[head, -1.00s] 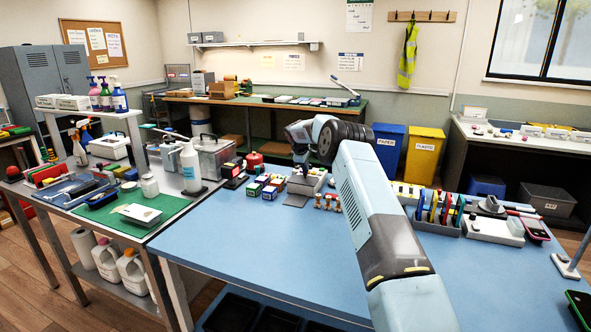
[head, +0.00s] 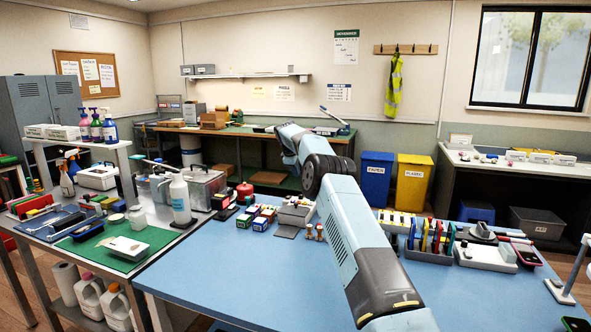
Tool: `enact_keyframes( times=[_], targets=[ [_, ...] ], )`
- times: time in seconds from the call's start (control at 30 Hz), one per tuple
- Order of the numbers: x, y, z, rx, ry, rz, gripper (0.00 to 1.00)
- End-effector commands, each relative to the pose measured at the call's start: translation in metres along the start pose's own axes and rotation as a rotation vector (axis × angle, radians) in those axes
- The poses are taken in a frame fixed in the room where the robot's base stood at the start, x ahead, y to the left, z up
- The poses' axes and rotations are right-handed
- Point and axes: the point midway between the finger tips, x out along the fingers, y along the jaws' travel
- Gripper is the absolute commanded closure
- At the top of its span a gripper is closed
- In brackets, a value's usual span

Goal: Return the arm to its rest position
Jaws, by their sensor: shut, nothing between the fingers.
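My arm (head: 352,250) rises from the lower right over the blue-topped table (head: 215,262). It bends at a dark ribbed joint (head: 325,172), and a pale blue link (head: 292,138) reaches up and left beyond it. My gripper and its fingertips cannot be made out; they seem hidden behind or beyond the arm links. No held object shows.
Small boxes (head: 262,217) and a grey device (head: 294,212) sit behind the arm on the blue table. The table's front middle is clear.

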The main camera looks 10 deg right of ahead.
Motion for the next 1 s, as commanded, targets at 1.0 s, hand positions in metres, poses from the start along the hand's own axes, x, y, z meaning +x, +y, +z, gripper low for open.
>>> enact_keyframes(
  times=[1.0],
  targets=[
    [-0.22, -0.033, 0.031, 0.164, 0.074, 0.007, 1.0]
  ],
)
